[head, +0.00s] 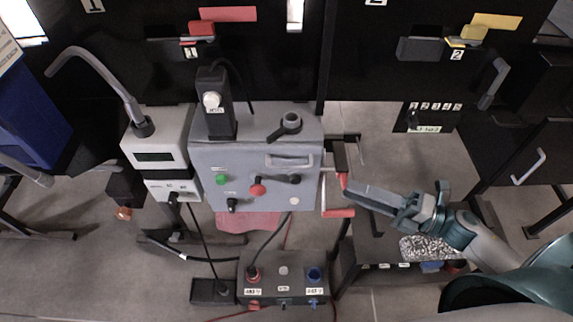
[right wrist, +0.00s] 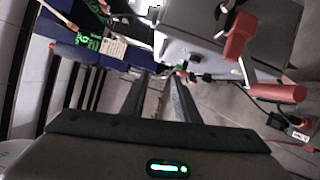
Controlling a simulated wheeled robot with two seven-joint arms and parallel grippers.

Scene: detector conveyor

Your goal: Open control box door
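The grey control box (head: 250,196) stands in the middle of the head view, with a green button (head: 222,180), a red knob (head: 257,188) and a light grey handle (head: 290,160) on its face. Its door looks closed. My right gripper (head: 349,190) is just right of the box, beside red parts (head: 338,212) on the box's right side. In the right wrist view its two fingers (right wrist: 157,95) are apart with nothing between them. The box also shows there (right wrist: 192,45), up and to the right of the fingers. My left gripper is not in view.
A black device (head: 215,120) and a grey lever ring (head: 290,121) are on top of the box. A white meter box (head: 157,138) stands close on its left. A dark socket box (head: 283,290) with cables lies below. Open floor (head: 375,145) shows right of the box.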

